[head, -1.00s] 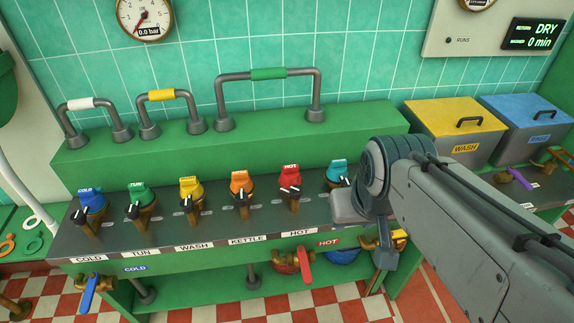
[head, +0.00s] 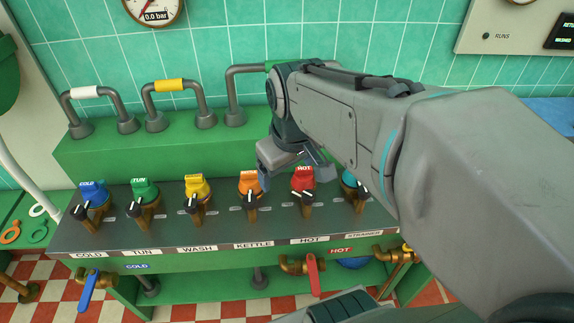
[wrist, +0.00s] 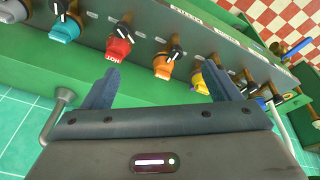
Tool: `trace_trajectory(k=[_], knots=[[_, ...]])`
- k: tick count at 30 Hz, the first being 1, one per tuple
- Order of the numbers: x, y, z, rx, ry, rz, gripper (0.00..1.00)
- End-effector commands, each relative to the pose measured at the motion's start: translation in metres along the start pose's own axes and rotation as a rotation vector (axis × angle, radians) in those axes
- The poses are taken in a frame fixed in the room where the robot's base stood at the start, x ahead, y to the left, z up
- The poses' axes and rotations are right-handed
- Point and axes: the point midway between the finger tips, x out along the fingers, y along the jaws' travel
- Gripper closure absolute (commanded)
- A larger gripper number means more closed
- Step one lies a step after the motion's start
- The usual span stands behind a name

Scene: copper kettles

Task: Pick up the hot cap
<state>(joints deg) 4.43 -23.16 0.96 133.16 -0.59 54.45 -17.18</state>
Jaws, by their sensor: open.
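The hot cap (head: 303,178) is red with a white HOT label and sits on a brass fitting above the HOT plate on the dark panel. It also shows in the wrist view (wrist: 118,50), upside down, beyond the left finger. My gripper (head: 290,180) is open and empty, above the panel between the orange kettle cap (head: 249,184) and the hot cap. In the wrist view my gripper's fingers (wrist: 162,85) are spread wide, with the orange cap showing between them. I cannot tell whether a finger touches either cap.
Blue (head: 93,192), green (head: 145,191) and yellow (head: 197,187) caps stand in the row to the left. A teal cap (head: 350,180) is partly behind my arm. Pipe loops (head: 180,100) rise from the green ledge behind. A red-handled HOT valve (head: 313,272) hangs below.

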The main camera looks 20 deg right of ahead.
Motion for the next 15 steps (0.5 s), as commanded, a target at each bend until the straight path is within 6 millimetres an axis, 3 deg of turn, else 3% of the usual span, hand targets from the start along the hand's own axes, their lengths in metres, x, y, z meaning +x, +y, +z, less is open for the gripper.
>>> trace_trajectory(k=[1, 6, 15], knots=[[0.013, 0.009, -0.014, -0.067, -0.025, -0.003, 0.17], [0.042, 0.043, -0.058, -0.331, -0.091, -0.028, 0.17], [0.117, 0.118, -0.113, -0.762, -0.17, -0.128, 0.17]])
